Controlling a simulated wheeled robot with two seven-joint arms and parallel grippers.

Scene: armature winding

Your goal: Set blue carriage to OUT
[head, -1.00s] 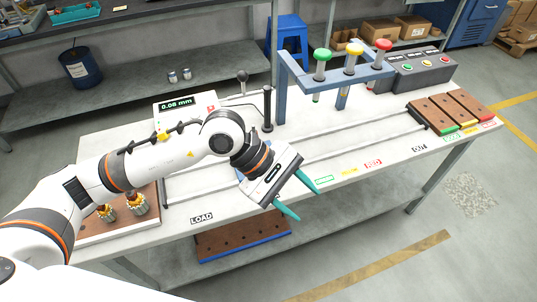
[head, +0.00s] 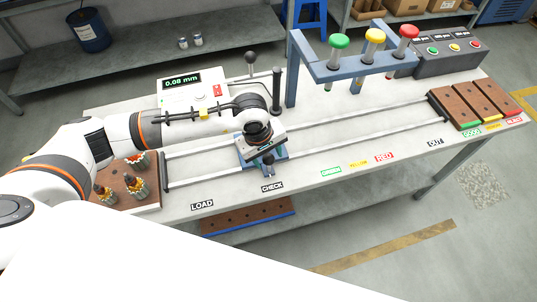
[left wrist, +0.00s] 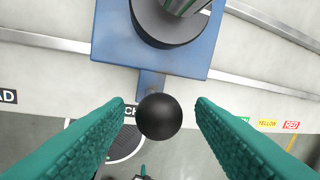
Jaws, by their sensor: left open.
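The blue carriage (head: 243,153) sits on the two rails at the CHECK label (head: 272,187), partly hidden under my left gripper (head: 266,160). In the left wrist view the carriage (left wrist: 112,45) bears a dark round holder (left wrist: 165,28) with a part standing in it, cut off by the frame. A black ball knob (left wrist: 158,117) is fixed to the carriage's front tab. My left gripper (left wrist: 160,106) is open, with one teal finger on each side of the knob and gaps visible on both sides. The OUT label (head: 435,142) is at the rails' right end. My right gripper is not in view.
A blue frame with green, yellow and red plungers (head: 372,37) stands over the rails to the right. Brown trays (head: 455,105) lie beyond the right rail end. A gauge box (head: 195,90) reading 0.08 mm and a lever (head: 250,58) stand behind. The rails (head: 350,125) right of the carriage look clear.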

